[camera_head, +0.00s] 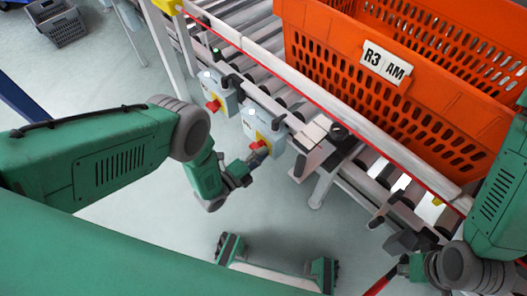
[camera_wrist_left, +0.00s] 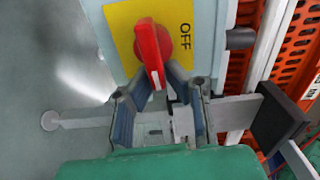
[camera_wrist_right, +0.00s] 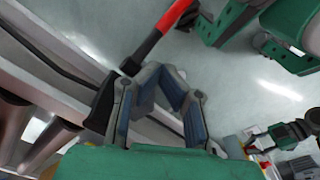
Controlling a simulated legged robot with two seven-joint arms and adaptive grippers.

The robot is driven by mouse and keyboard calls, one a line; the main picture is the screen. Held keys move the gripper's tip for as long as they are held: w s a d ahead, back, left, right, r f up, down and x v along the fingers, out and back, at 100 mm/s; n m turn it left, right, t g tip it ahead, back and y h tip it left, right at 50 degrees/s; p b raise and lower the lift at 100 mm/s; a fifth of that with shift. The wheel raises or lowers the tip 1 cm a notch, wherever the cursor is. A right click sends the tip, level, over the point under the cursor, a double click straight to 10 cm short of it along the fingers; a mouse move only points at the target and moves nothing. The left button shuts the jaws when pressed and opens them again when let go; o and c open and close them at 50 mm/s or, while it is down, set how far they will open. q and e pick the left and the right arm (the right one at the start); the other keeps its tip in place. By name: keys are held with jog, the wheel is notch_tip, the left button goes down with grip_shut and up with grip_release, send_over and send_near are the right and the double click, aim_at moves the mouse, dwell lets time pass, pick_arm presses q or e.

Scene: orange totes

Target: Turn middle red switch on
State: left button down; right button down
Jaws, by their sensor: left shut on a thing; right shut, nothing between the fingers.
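A grey switch box (camera_head: 264,128) with a yellow plate hangs on the conveyor's side rail. In the left wrist view its red switch (camera_wrist_left: 152,52) sits on the yellow plate (camera_wrist_left: 124,24), with the label OFF to its right. My left gripper (camera_head: 258,155) is at this box, its fingers (camera_wrist_left: 163,80) shut on the lower end of the red switch. Another grey box with a red switch (camera_head: 213,105) is further up the rail. My right gripper (camera_head: 390,240) is shut and empty beside the conveyor's lower part; its fingertips (camera_wrist_right: 168,75) meet in the right wrist view.
A red bar (camera_wrist_right: 160,35) with a black end lies near my right gripper. A grey crate (camera_head: 58,22) is on the floor at the far left. The floor left of the conveyor is mostly open.

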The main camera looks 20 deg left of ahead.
pick_arm(q)
jog(key=shift+s+a+f+m, duration=0.25)
jog(key=shift+a+f+m, duration=0.2)
jog(key=shift+a, duration=0.2)
jog(key=c, duration=1.6)
grip_release()
jog(key=shift+w+r, duration=0.1)
jog(key=shift+r, duration=0.05)
jog(key=v, duration=1.2)
pick_arm(e)
jog(key=shift+a+r, duration=0.1)
jog(key=shift+a, duration=0.05)
